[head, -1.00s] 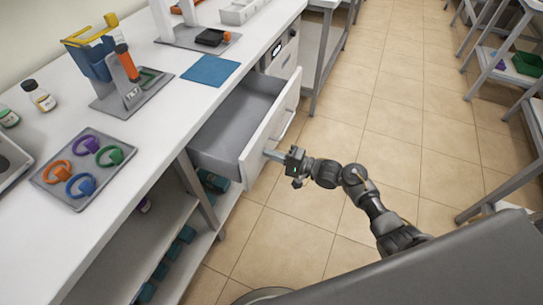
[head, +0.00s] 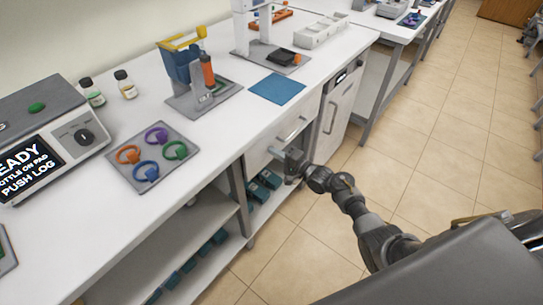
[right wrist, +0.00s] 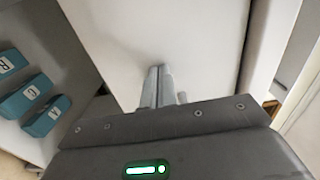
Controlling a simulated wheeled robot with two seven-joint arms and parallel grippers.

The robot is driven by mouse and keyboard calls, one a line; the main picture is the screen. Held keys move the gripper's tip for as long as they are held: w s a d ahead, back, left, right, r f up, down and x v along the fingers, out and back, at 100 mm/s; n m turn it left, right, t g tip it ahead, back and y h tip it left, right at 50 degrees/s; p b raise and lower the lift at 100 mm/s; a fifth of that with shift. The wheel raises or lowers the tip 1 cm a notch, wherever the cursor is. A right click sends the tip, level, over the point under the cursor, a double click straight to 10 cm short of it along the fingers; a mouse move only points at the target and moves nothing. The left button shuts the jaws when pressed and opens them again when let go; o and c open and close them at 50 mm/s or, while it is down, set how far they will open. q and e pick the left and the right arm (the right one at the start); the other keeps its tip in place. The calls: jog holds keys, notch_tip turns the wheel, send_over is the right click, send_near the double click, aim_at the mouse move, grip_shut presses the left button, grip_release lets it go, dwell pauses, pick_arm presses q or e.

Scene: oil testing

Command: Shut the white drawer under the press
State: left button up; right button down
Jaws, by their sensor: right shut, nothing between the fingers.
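The white drawer (head: 262,148) is under the bench top, and its front looks flush with the cabinet. Its handle (head: 291,129) shows on the front's upper right. My right gripper (head: 278,153) is shut and empty, its fingertips at the lower part of the drawer front. In the right wrist view the shut fingers (right wrist: 158,70) point at the plain white front (right wrist: 160,35) and seem to touch it. A tall white stand, likely the press (head: 243,25), is on the bench above and behind. My left gripper is out of view.
A white cabinet door (head: 338,108) with a vertical handle stands right of the drawer. Teal boxes (head: 268,179) lie on the shelf below, also in the right wrist view (right wrist: 25,97). The tiled floor (head: 425,165) to the right is open.

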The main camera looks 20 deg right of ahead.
jog(key=shift+w+a+r, duration=0.1)
jog(key=shift+w+r, duration=0.1)
jog(key=shift+r, duration=0.15)
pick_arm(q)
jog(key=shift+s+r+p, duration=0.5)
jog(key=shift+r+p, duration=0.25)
pick_arm(e)
jog(key=v, duration=1.4)
jog(key=shift+d+f, duration=0.2)
jog(key=shift+f, duration=0.15)
jog(key=shift+s, duration=0.15)
